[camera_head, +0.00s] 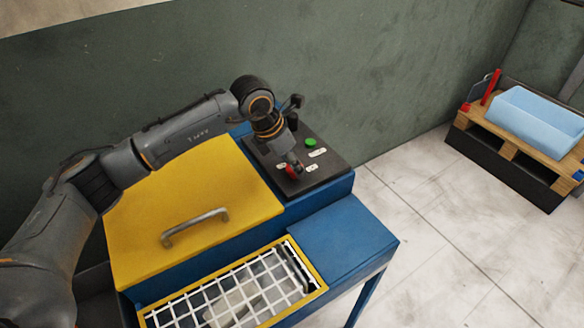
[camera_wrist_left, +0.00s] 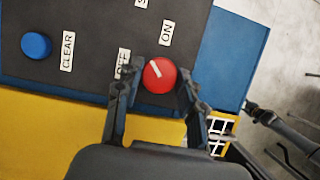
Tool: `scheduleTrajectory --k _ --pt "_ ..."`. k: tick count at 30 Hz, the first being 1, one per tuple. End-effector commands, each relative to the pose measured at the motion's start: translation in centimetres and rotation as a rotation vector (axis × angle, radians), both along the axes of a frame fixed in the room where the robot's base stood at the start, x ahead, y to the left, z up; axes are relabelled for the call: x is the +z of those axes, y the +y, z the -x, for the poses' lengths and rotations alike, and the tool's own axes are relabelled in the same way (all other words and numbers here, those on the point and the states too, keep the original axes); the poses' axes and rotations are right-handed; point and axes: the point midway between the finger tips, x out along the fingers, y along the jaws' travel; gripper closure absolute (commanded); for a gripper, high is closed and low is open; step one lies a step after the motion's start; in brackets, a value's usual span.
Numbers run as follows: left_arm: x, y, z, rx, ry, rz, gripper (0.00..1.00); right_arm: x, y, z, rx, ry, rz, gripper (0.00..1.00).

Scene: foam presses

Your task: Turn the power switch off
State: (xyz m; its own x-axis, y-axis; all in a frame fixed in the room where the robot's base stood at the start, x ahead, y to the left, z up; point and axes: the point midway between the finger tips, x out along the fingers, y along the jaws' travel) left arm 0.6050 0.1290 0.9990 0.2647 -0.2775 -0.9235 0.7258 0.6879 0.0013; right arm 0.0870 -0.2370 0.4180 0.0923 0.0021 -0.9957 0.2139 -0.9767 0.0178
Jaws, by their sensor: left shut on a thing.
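The power switch is a red round knob (camera_wrist_left: 159,75) with a white pointer line on the dark control panel (camera_wrist_left: 60,12). In the wrist view the pointer line leans to the upper left, between the ON label (camera_wrist_left: 167,33) and the partly covered OFF label (camera_wrist_left: 122,62). My left gripper (camera_head: 293,167) reaches down onto the panel in the head view. Its two fingers stand on either side of the red knob and are shut on it. In the head view the knob is partly hidden by the gripper.
A blue CLEAR button (camera_wrist_left: 36,45) and a green button (camera_head: 311,142) are on the panel. The yellow lid (camera_head: 180,200) with a metal handle (camera_head: 195,228) lies beside it. A white grid (camera_head: 235,298) is in front.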

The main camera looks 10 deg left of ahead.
Motion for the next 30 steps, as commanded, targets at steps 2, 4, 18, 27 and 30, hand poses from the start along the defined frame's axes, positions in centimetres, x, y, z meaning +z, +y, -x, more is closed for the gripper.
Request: scheduleTrajectory --k 2,4,18,27,30 --pt "-0.4 -0.1 0.0 0.071 -0.004 -0.001 0.93 -1.2 0.0 0.0 0.000 0.000 0.000 0.60" --pt "-0.4 -0.1 0.0 0.137 -0.004 0.001 0.93 -1.9 0.0 0.0 0.000 0.000 0.000 0.60" --pt "-0.4 -0.3 0.1 0.565 -0.002 0.000 0.93 -6.4 0.0 0.0 -0.001 0.000 0.000 0.60" --pt "-0.2 -0.4 0.2 0.747 0.000 0.001 0.93 -8.1 0.2 0.0 -0.002 0.000 -0.002 0.60" --pt "-0.2 -0.5 0.2 0.783 0.000 0.002 0.93 -8.4 0.3 0.0 -0.002 0.001 -0.003 0.60"
